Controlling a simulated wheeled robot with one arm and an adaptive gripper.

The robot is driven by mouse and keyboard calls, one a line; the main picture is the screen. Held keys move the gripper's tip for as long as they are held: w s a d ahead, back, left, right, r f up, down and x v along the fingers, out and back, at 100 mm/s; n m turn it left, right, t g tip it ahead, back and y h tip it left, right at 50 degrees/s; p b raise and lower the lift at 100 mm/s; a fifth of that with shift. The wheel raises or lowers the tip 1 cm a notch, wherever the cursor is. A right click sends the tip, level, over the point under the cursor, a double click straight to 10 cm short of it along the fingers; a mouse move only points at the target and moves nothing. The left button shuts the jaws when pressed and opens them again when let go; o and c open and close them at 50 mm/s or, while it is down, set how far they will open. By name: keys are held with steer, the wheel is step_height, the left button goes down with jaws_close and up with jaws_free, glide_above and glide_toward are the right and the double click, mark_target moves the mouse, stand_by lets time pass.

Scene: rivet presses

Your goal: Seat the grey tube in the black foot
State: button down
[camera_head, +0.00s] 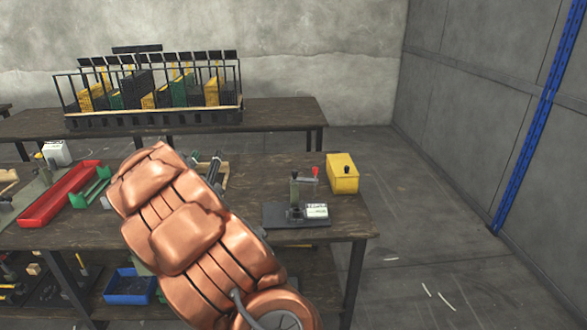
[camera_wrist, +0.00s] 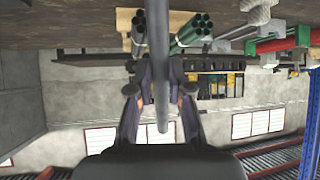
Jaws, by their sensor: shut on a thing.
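In the wrist view my gripper (camera_wrist: 161,82) is shut on a long grey tube (camera_wrist: 160,62), which runs down the middle of the picture between the two fingers. In the head view my copper-coloured arm hides my gripper and the held tube. A black base (camera_head: 285,221) with a small upright press (camera_head: 295,190) and a red knob stands near the right end of the near table. I cannot tell for sure whether this base is the black foot. No other foot can be made out. The held tube's contact with anything is not clear.
Dark green tubes (camera_wrist: 192,34) lie in wooden holders (camera_wrist: 177,48) close to the held tube. A red tray (camera_head: 52,203) lies on the left of the near table (camera_head: 345,225).

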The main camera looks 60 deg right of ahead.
steer(key=s+d+r+m+g+h+b, duration=0.1)
steer(key=s+d+r+m+g+h, duration=0.1)
steer(key=s+d, duration=0.5)
steer(key=s+d+r+m+g+h+b, duration=0.1)
steer(key=s+d+r+m+h, duration=0.2)
steer(key=s+d+h, duration=0.2)
steer(key=s+d+r+m+g+h+b, duration=0.1)
steer(key=s+d+r+m+g+h, duration=0.1)
steer(key=s+d, duration=0.8)
steer(key=shift+s+d+r+m+g+h+b, duration=0.2)
steer(key=shift+d+r+m+g+h+b, duration=0.15)
steer(key=shift+d+r+m+h, duration=0.6)
steer(key=shift+d+f+p, duration=0.15)
steer(key=shift+f+p, duration=0.15)
step_height(320, 180, down, 6)
steer(key=b, duration=0.2)
steer(key=shift+b, duration=0.4)
steer(key=shift+n+p, duration=0.25)
steer(key=shift+p, duration=0.35)
steer(key=shift+f+b, duration=0.75)
steer(key=shift+f, duration=1.05)
steer(key=c, duration=1)
jaws_free()
